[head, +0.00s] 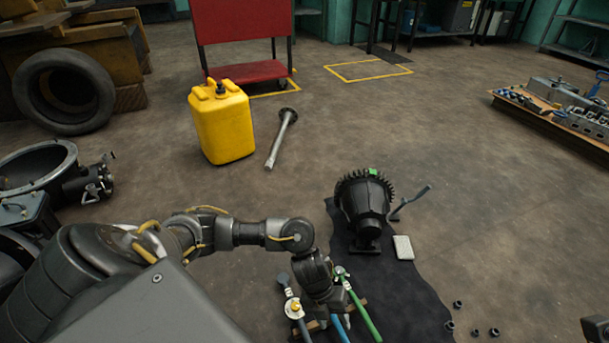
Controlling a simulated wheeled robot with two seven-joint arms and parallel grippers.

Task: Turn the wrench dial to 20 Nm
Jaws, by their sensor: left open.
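Several wrench-like tools lie side by side at the bottom centre, partly on a small wooden rest. One has a grey handle and a round white and yellow dial (294,308); its marks are too small to read. Beside it are a tool with a blue handle (340,330) and one with a green handle (362,317). My left gripper (333,321) is open and points down over these tools, just right of the dial. It hides part of the blue-handled tool. I cannot tell whether it touches any of them. My right gripper does not show.
Several nuts (475,332) lie at the right. A yellow canister (222,125) and a metal shaft (281,140) are farther back. Open floor lies right.

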